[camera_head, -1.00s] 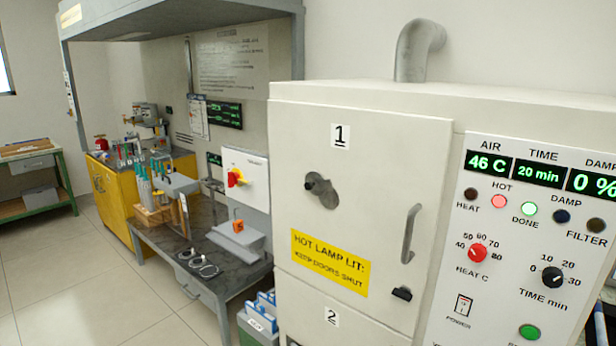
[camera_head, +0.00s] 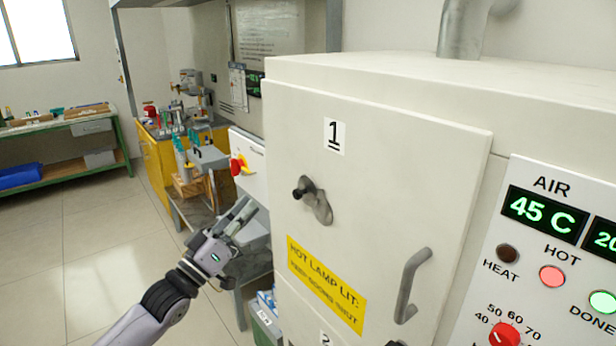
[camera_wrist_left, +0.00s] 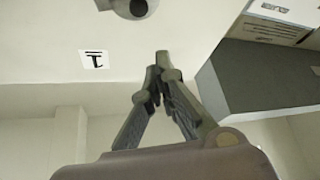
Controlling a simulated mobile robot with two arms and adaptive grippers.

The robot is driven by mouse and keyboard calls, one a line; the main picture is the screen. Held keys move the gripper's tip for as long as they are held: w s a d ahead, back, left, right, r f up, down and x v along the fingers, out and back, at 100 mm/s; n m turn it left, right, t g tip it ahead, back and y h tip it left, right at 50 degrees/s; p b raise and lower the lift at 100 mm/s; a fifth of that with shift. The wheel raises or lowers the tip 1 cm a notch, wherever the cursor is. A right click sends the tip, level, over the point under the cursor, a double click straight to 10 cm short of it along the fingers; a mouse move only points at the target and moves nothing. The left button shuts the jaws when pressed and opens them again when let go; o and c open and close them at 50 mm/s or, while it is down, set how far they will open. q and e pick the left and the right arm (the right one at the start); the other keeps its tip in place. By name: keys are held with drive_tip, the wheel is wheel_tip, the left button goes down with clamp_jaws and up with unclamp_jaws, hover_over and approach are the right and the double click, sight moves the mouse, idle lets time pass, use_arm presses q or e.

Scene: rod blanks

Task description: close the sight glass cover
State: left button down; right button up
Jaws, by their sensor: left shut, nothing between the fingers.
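The sight glass cover (camera_head: 316,204) is a grey metal plate with a dark knob, mounted on the white oven door marked 1 (camera_head: 400,160). It hangs down at a slant from the knob end, and I cannot tell how much glass it covers. In the left wrist view part of the cover (camera_wrist_left: 131,8) shows at the top edge. My left gripper (camera_head: 246,208) is to the left of the door, lower than the cover and apart from it. Its fingers are together and empty, as the left wrist view (camera_wrist_left: 162,56) shows. My right gripper is not in view.
A yellow hot-lamp sign (camera_head: 326,284) and a grey door handle (camera_head: 410,286) are on the door. The control panel (camera_head: 540,270) stands right, its HOT lamp lit. A bench with a red-yellow switch (camera_head: 238,165) is behind my left gripper. Open floor lies left.

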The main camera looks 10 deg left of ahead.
sight(302, 193)
use_arm(q)
drive_tip(key=w+d+r+p, duration=0.4)
drive_tip(key=w+r, duration=0.3)
drive_tip(key=shift+h, duration=0.3)
drive_tip(key=f, duration=0.1)
drive_tip(key=d+f+p, duration=0.1)
drive_tip(key=f, duration=0.1)
drive_tip(key=d+f, duration=0.1)
drive_tip(key=shift+f, duration=0.15)
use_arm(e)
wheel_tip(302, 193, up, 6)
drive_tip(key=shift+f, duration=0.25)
use_arm(q)
drive_tip(key=shift+a, duration=0.25)
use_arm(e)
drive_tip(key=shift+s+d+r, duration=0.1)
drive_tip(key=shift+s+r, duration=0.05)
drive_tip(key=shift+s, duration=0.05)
use_arm(q)
drive_tip(key=shift+d+f+n+y+p, duration=0.15)
drive_tip(key=shift+d+n+y+p, duration=0.05)
drive_tip(key=shift+n+y+p, duration=0.25)
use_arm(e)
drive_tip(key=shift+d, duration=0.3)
